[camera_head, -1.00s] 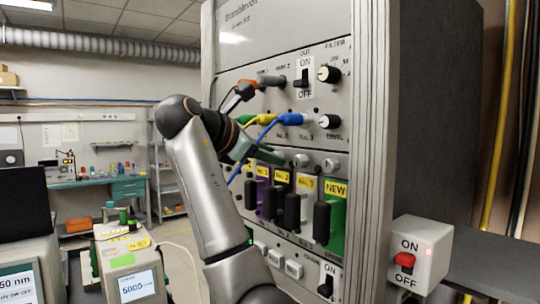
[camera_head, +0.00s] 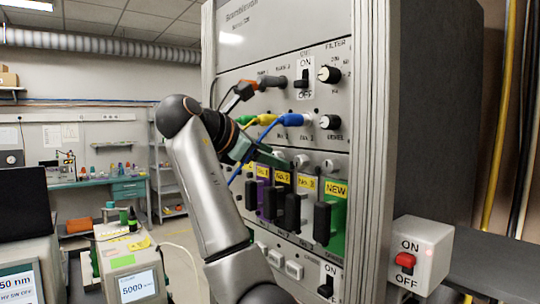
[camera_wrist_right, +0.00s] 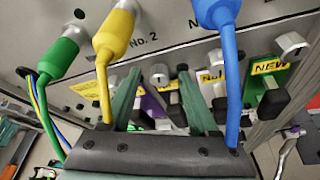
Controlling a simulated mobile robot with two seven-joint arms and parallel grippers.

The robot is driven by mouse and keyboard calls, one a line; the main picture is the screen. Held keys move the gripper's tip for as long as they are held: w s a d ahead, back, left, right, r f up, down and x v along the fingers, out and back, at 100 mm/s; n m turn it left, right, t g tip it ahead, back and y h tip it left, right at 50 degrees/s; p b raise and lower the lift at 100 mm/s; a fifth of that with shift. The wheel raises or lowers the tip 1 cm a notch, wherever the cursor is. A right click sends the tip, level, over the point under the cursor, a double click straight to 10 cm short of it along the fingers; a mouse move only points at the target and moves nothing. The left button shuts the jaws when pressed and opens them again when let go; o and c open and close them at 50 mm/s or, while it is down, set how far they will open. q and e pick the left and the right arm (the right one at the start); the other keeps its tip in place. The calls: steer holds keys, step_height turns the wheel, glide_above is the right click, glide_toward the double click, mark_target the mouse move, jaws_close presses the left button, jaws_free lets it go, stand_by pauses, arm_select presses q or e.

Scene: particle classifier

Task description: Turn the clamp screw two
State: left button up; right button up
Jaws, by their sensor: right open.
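The clamp screws are small silver knobs in a row above the slotted modules on the rack. In the head view one knob (camera_head: 301,161) shows just right of my right gripper (camera_head: 268,158), above the modules labelled No. 2 (camera_head: 283,178) and No. 3 (camera_head: 307,184). My right gripper is open, its green fingers pointing at the panel. In the right wrist view a silver knob (camera_wrist_right: 159,73) appears between the fingertips (camera_wrist_right: 160,78), with no visible contact; I cannot tell its number for sure. My left gripper is not in view.
Green (camera_wrist_right: 58,58), yellow (camera_wrist_right: 113,35) and blue (camera_wrist_right: 222,15) cable plugs hang close around my right gripper. Black module handles stick out below. The green NEW module (camera_head: 337,215) is at the right of the row. A red switch box (camera_head: 418,255) stands right of the rack.

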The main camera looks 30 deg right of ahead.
steer(key=v, duration=1.2)
steer(key=shift+a+b, duration=0.25)
steer(key=shift+b, duration=0.1)
steer(key=shift+s, duration=0.1)
